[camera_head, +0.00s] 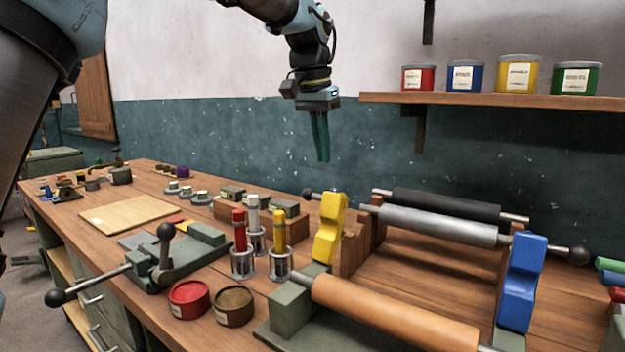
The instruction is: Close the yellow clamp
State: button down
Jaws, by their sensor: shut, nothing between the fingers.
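The yellow clamp (329,228) stands at the left end of the roller press, on a grey-green block, leaning slightly to the right at its top. I cannot tell whether it is open or shut. A matching blue clamp (522,283) stands at the right end of the press. My gripper (322,158) points down with its teal fingers together and empty. In the picture it is above the yellow clamp, with a clear gap between them. Nothing hides the clamp's upper part.
The press holds a black roller (445,205), a silver roller (438,226) and a tan roller (395,313). Red, white and yellow-topped tubes stand in holders left of the clamp. A vise (165,260) and two open tins are nearer. A wall shelf (500,101) carries cans at the right.

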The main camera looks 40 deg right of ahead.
jog(key=p+x, duration=0.1)
jog(key=x, duration=0.6)
jog(key=a, duration=0.4)
jog(key=shift+s+r+p, duration=0.3)
jog(key=shift+s+p, duration=0.1)
